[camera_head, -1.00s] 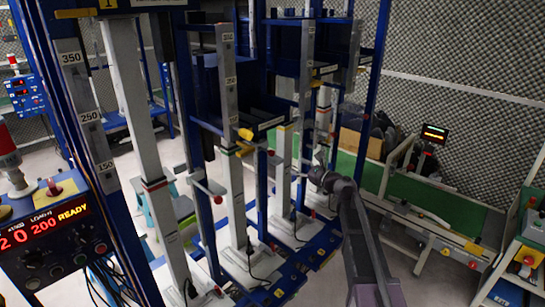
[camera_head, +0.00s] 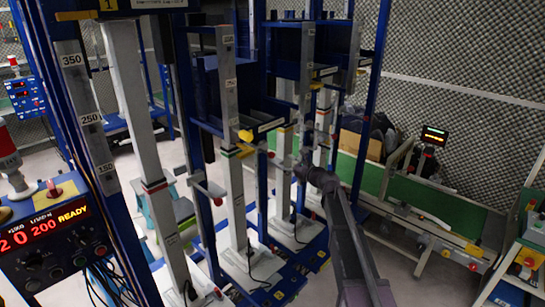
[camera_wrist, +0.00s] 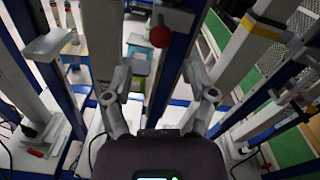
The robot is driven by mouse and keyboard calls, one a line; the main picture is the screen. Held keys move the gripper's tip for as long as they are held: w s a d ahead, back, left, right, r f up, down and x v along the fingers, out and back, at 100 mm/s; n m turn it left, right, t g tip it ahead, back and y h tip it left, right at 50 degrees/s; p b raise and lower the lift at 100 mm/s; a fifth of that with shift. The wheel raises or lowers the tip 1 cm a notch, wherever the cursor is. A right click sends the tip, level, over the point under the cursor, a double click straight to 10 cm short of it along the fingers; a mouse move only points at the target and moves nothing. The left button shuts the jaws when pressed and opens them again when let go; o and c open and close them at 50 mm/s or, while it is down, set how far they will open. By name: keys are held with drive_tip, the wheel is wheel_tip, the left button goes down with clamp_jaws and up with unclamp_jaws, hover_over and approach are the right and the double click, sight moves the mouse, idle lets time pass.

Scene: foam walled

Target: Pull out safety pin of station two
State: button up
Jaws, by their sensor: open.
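A red ball knob (camera_wrist: 160,37), apparently the safety pin of station two, shows on a blue post in the wrist view. In the head view a small red knob (camera_head: 271,154) sits right of the second white column (camera_head: 236,190) and appears to be the same one. My gripper (camera_head: 303,160) is to its right in the head view, apart from it. In the wrist view my gripper (camera_wrist: 160,80) is open and empty, its fingers either side of the blue post's line, with the knob beyond and above the fingertips.
Station one's white column (camera_head: 150,170) stands left, with another red knob (camera_head: 217,201) beside it. A yellow-banded column (camera_head: 285,150) stands close to my gripper. A control box (camera_head: 50,235) reads READY. A green conveyor (camera_head: 400,185) lies at right.

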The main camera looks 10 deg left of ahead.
sight(274, 156)
drive_tip(key=x, duration=0.7)
drive_tip(key=shift+w+a, duration=0.2)
drive_tip(key=shift+a, duration=0.05)
drive_tip(key=shift+d, duration=0.1)
clamp_jaws()
